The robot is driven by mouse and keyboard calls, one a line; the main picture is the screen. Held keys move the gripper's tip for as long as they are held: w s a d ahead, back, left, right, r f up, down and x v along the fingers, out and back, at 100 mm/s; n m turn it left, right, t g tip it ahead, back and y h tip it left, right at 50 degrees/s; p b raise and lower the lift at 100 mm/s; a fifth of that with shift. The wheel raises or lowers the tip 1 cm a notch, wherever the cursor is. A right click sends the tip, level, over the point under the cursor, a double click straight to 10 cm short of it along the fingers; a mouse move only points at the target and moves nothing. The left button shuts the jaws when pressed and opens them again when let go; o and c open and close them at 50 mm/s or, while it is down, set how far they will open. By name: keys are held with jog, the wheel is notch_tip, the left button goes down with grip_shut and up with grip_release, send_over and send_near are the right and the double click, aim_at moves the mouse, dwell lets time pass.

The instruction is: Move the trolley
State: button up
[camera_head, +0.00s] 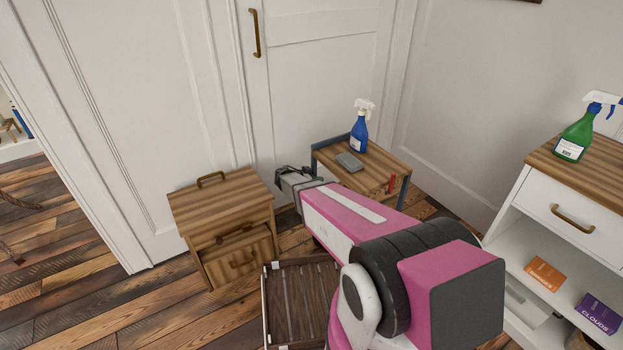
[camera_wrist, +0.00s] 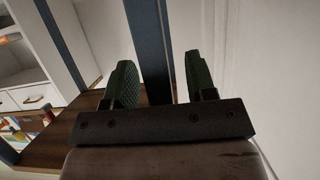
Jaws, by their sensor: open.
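The trolley (camera_head: 378,180) has a wooden top and a blue-grey frame and stands near the white door. A blue spray bottle (camera_head: 359,130) and a small grey box-like object (camera_head: 349,161) sit on its top. My gripper (camera_head: 296,178) is at the trolley's left side in the head view, its fingertips unclear there. In the wrist view my gripper (camera_wrist: 160,72) is open, with a green-padded finger on each side of a dark blue post (camera_wrist: 150,35) of the trolley. I cannot tell whether either finger touches the post. My arm hides the trolley's lower part.
A wooden cabinet (camera_head: 222,200) with an open drawer (camera_head: 238,259) stands left of my arm. A slatted wooden crate (camera_head: 300,296) is on the floor. A white shelf unit (camera_head: 508,202) with a green spray bottle (camera_head: 577,137) is at the right. Floor is free at left.

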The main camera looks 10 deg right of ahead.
grip_shut()
dwell(1.4)
